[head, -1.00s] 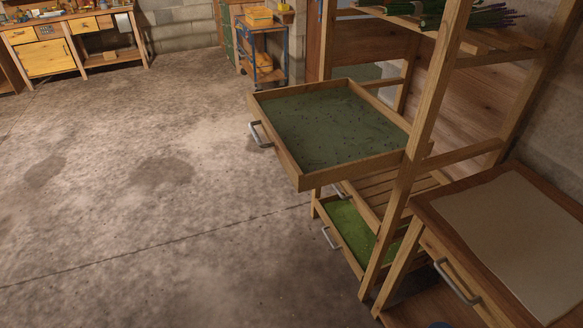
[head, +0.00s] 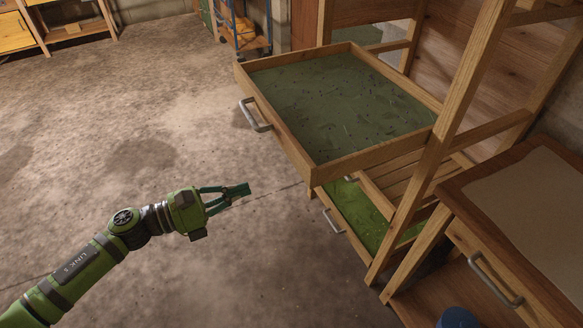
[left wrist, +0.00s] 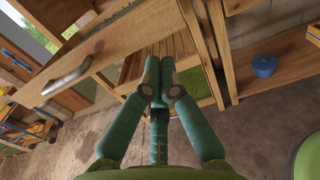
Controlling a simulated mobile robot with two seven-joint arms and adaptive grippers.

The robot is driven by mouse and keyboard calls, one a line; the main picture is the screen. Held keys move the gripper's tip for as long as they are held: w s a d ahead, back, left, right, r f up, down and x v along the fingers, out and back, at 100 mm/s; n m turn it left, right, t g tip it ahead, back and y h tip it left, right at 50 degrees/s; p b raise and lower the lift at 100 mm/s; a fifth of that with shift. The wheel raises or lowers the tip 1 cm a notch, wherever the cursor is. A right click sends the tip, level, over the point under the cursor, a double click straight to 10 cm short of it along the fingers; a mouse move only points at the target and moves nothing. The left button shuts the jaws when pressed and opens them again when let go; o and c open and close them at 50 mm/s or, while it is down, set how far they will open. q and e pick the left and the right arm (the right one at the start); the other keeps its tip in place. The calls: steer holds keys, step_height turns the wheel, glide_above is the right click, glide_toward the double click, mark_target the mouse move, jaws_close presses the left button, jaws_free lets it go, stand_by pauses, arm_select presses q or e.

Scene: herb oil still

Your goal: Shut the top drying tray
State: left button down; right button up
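The top drying tray (head: 312,170) is a wooden drawer with a dark green, speckled bottom, pulled far out of the wooden rack to the left. Its grey bar handle (head: 255,115) is on the front board, and it also shows at upper left in the left wrist view (left wrist: 73,75). My left gripper (head: 243,190) is below and in front of the tray, apart from the handle. Its teal fingers come together at the tips with nothing between them; they also show in the left wrist view (left wrist: 159,72). My right gripper is in neither view.
A lower tray (head: 345,228) with a bright green bottom is also partly out, below the top one. A rack post (head: 440,140) and a wooden cabinet with a handle (head: 495,280) stand to the right. Open concrete floor (head: 150,110) lies to the left.

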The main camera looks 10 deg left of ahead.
mark_target(302, 168)
arm_select(q)
steer(key=p+x, duration=0.3)
steer(key=x, duration=0.7)
steer(key=shift+w+r, duration=0.15)
steer(key=shift+w, duration=0.05)
steer(key=shift+w+d+p, duration=0.35)
steer(key=shift+w+d, duration=0.05)
steer(key=shift+d, duration=0.15)
steer(key=shift+d+f, duration=0.1)
steer(key=shift+f, duration=0.1)
steer(key=shift+w, duration=0.1)
